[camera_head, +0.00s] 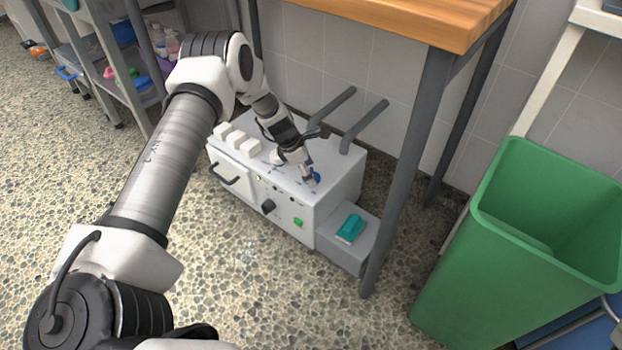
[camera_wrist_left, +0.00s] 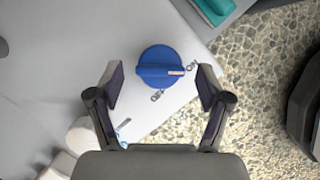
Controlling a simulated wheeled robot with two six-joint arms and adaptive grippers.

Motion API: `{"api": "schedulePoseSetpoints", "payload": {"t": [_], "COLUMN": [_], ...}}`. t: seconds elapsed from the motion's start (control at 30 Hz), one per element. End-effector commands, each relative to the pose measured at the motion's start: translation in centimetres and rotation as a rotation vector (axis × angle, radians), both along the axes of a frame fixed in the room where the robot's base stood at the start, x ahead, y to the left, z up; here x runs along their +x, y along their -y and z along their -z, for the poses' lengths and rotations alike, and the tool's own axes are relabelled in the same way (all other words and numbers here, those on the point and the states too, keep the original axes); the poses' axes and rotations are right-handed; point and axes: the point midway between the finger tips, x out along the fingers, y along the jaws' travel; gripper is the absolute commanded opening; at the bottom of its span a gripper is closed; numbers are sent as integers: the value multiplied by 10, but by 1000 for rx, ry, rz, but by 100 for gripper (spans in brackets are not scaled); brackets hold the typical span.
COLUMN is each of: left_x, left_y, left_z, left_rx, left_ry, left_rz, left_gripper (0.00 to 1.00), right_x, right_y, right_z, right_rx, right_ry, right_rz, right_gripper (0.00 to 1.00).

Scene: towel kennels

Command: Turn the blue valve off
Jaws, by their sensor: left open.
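The blue valve (camera_wrist_left: 160,66) is a round knob on top of a white machine (camera_head: 335,184). In the left wrist view its white pointer mark faces right, near the printed "ON"; "OFF" is printed a little below. In the head view the valve (camera_head: 315,174) shows as a small blue spot at the tip of my left gripper (camera_head: 309,172). In the left wrist view my left gripper (camera_wrist_left: 160,88) is open, with one finger on each side of the knob and a gap on both sides. The right gripper is not in view.
The machine stands on the floor under a wooden-topped table (camera_head: 400,18) with grey legs. A grey box with a teal block (camera_head: 350,229) sits at its right end. A green bin (camera_head: 450,270) is at the right. A shelf of bottles is at the upper left.

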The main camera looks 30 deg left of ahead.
Motion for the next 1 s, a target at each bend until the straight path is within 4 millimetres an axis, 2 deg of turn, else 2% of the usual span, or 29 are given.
{"api": "schedulePoseSetpoints", "payload": {"t": [0.03,0.3,0.47,0.5,1.0], "left_x": [1,2,2,2,3], "left_y": [1,3,3,3,2], "left_z": [7,7,7,7,7], "left_rx": [0,0,1,1,1], "left_ry": [0,1,1,1,1], "left_rz": [1,0,0,0,77], "left_gripper": [78,78,21,18,18], "right_x": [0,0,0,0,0], "right_y": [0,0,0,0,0], "right_z": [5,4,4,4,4], "right_rx": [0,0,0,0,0], "right_ry": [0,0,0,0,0], "right_rz": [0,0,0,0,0], "right_gripper": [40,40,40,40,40]}}
